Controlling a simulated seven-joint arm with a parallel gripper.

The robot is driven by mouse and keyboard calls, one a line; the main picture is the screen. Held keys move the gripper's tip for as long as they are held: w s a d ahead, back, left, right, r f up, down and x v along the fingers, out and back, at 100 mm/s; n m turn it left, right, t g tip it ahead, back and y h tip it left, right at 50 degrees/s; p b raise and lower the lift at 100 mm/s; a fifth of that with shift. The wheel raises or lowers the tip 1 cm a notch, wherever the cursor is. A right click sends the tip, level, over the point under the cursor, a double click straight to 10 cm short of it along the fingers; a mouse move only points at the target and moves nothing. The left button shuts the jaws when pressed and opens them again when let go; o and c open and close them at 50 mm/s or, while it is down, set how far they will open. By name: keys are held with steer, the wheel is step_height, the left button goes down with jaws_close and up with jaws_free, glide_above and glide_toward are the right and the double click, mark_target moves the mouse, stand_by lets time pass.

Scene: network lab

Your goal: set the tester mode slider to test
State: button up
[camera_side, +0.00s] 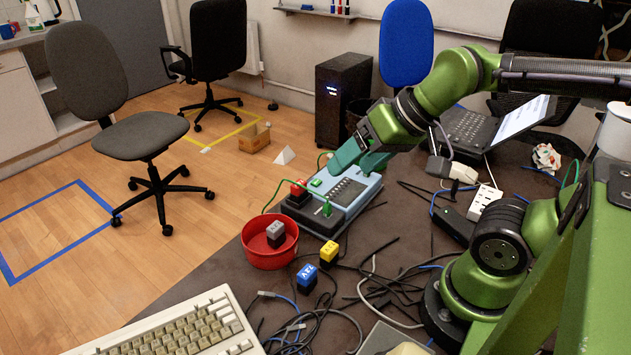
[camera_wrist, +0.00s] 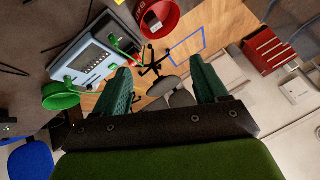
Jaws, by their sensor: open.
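The tester (camera_side: 352,190) is a light-blue box with a dark base, lying on the dark table. Its top carries a dark row of slots or marks and a green plug-like piece (camera_side: 327,209) at the near edge. I cannot make out the mode slider or its setting. The tester also shows at the upper left of the wrist view (camera_wrist: 73,68). My gripper (camera_side: 359,160) has teal fingers above the tester's far end in the side view. In the wrist view the fingers (camera_wrist: 163,80) are wide apart with nothing between them, and the tester is left of them.
A red bowl (camera_side: 262,252) holding a grey block stands left of the tester. A red block (camera_side: 299,188) is at its left end. Blue (camera_side: 307,278) and yellow (camera_side: 329,252) blocks and loose cables (camera_side: 375,290) lie in front. A keyboard (camera_side: 185,333), laptop (camera_side: 470,128) and power strip (camera_side: 485,202) surround the area.

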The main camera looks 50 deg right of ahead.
steer(key=shift+c, duration=0.4)
steer(key=shift+d+f, duration=0.1)
steer(key=shift+f, duration=0.1)
steer(key=shift+c, duration=1.3)
steer(key=shift+w+d+f+m+g, duration=0.3)
steer(key=shift+w+d, duration=0.15)
steer(key=shift+w, duration=0.1)
steer(key=shift+w+d+f+m+g, duration=0.25)
steer(key=shift+w+d, duration=0.15)
steer(key=shift+w, duration=0.15)
steer(key=shift+c, duration=1.1)
steer(key=w+d+f+m+g+h, duration=0.1)
steer(key=w+d+m+g, duration=0.2)
steer(key=w+d+m, duration=0.55)
steer(key=w+d+f+m+g+h, duration=0.1)
steer(key=w+d+m+g, duration=0.25)
steer(key=w+d, duration=0.95)
steer(key=shift+m, duration=0.45)
steer(key=s+d+f, duration=0.1)
steer(key=f, duration=0.4)
steer(key=s+d+f, duration=0.1)
steer(key=f, duration=0.4)
steer(key=s+d+f, duration=0.1)
steer(key=s+f, duration=0.1)
steer(key=f, duration=0.4)
steer(key=shift+s+d, duration=0.1)
steer(key=shift+d, duration=0.3)
